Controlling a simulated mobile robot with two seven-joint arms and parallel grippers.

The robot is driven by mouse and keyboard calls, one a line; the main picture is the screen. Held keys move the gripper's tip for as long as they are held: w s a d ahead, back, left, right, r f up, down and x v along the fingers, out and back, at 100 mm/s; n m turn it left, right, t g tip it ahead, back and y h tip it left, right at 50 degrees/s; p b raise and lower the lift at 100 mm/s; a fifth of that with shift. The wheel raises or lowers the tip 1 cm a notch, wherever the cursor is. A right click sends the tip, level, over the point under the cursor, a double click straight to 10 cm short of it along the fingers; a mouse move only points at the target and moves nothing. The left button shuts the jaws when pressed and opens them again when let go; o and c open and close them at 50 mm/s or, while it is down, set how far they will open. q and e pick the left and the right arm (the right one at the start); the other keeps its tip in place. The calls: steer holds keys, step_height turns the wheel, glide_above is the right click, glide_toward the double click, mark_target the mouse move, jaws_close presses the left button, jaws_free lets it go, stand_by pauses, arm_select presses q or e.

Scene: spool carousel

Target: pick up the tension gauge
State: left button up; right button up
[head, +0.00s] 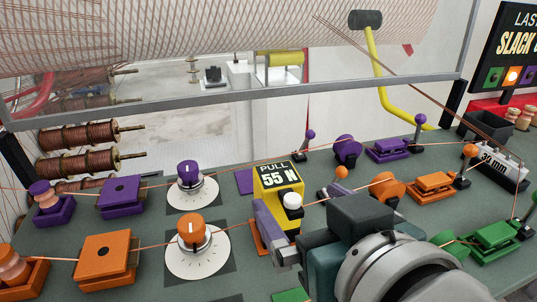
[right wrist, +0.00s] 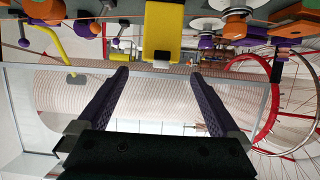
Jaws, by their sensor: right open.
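The tension gauge (head: 277,182) is a yellow box with a dark "PULL 55 N" face and a white knob (head: 292,200). It stands upright on the green-grey bench in the middle of the head view. In the right wrist view the yellow gauge (right wrist: 165,30) shows at the top centre, just past the fingertips. My right gripper (head: 293,217) is open close to the gauge, one purple finger at its near left side. In the right wrist view its fingers (right wrist: 158,73) are spread with nothing held between them. The gripper hides the gauge's lower part. My left gripper is not in view.
Purple dial (head: 190,188) and orange dial (head: 191,250) stand left of the gauge. Orange block (head: 105,258) and purple block (head: 122,196) lie farther left. Orange spool (head: 387,188) and purple spool (head: 347,148) stand to the right. Thin threads cross the bench. A grey rail (head: 240,97) runs behind.

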mark_target(290, 192)
steer(key=x, duration=0.4)
steer(key=shift+w+f, duration=0.1)
steer(key=shift+f+b+x, duration=0.1)
steer(key=shift+b+x, duration=0.25)
steer(key=shift+x, duration=1.1)
steer(key=shift+f+b+x, duration=0.15)
steer(key=shift+b+x, duration=0.2)
steer(key=shift+x, duration=1.05)
jaws_close()
